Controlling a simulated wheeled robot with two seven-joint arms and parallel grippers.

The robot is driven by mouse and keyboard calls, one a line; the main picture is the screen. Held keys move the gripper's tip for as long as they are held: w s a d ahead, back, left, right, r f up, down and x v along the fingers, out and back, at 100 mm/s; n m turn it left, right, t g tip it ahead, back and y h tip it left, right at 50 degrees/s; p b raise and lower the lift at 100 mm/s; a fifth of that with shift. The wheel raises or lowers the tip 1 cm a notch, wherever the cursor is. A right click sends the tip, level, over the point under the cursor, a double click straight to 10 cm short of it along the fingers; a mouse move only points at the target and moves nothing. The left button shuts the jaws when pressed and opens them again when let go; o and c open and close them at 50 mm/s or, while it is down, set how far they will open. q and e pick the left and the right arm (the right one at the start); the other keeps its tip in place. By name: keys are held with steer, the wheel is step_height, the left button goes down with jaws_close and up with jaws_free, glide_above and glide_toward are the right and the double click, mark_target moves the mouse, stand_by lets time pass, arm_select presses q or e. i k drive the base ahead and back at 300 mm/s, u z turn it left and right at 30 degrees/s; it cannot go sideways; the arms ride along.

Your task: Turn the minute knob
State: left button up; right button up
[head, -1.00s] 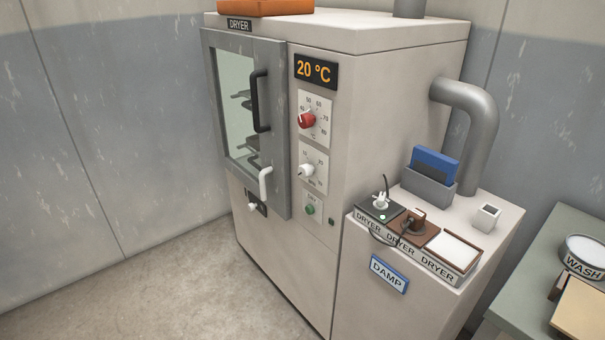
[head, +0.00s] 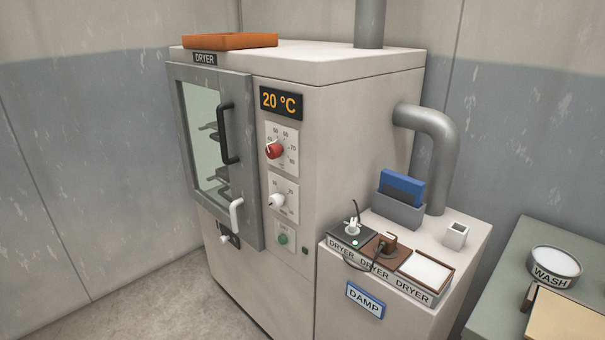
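The dryer (head: 330,110) stands ahead with its glass door (head: 212,150) closed. Its display (head: 281,101) reads 20 °C. Below it is a red knob (head: 274,151) on a temperature dial. The white knob (head: 277,201) sits on a second dial under the red one; its small lettering is too blurred to read for certain, and it appears to be the minute knob. A green button (head: 283,239) is below that. Neither of my grippers is in view.
A green table with a WASH bowl (head: 554,268) is at the far right. Floor in front is clear.

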mark_target(276, 200)
steer(key=i, duration=1)
steer(key=u, duration=0.3)
